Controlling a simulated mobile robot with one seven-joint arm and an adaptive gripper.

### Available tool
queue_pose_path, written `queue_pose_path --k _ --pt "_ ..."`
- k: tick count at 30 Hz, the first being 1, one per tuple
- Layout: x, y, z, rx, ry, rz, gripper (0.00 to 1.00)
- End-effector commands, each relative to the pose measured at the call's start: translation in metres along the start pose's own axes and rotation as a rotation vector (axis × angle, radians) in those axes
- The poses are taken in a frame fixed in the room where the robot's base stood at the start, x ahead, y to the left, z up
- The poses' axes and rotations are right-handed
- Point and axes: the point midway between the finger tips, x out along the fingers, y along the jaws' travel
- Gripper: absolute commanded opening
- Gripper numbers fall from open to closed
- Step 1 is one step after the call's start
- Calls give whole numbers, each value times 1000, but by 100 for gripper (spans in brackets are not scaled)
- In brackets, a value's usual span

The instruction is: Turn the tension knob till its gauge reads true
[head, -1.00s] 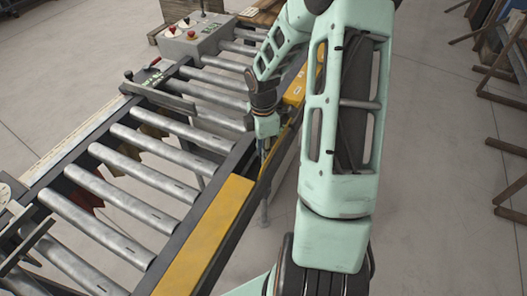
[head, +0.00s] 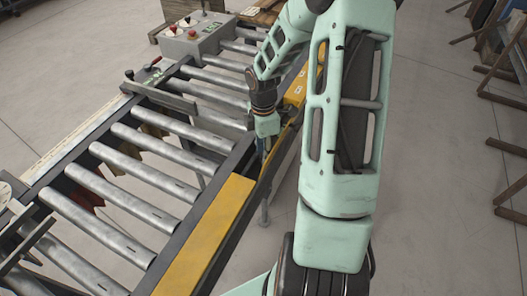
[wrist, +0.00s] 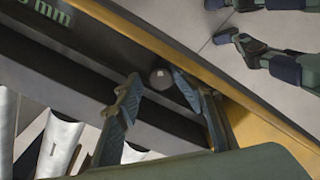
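A small round grey knob (wrist: 161,78) with a pale mark shows in the wrist view, on the dark side of the conveyor frame. It looks like the tension knob. My gripper (wrist: 156,80) has its two fingers apart, one on each side of the knob. A gap shows between the left finger and the knob; whether the right finger touches it I cannot tell. In the head view my gripper (head: 264,148) points down at the conveyor's right rail, and the knob is hidden there. A green readout ending in "mm" (wrist: 52,12) is cut off at the wrist view's upper left.
The roller conveyor (head: 150,155) fills the left. Yellow covers (head: 208,235) run along its right rail. Open floor lies to the right.

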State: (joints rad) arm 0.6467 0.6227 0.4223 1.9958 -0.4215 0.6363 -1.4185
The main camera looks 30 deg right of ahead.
Motion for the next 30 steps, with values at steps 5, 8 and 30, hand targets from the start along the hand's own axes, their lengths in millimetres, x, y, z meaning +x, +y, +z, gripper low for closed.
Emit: queue_pose_path --k 5,8,30 --pt "-16 0 2 2 -4 0 39" --pt "-32 0 2 2 -4 1 39" --pt "-80 1 0 0 -1 0 38"
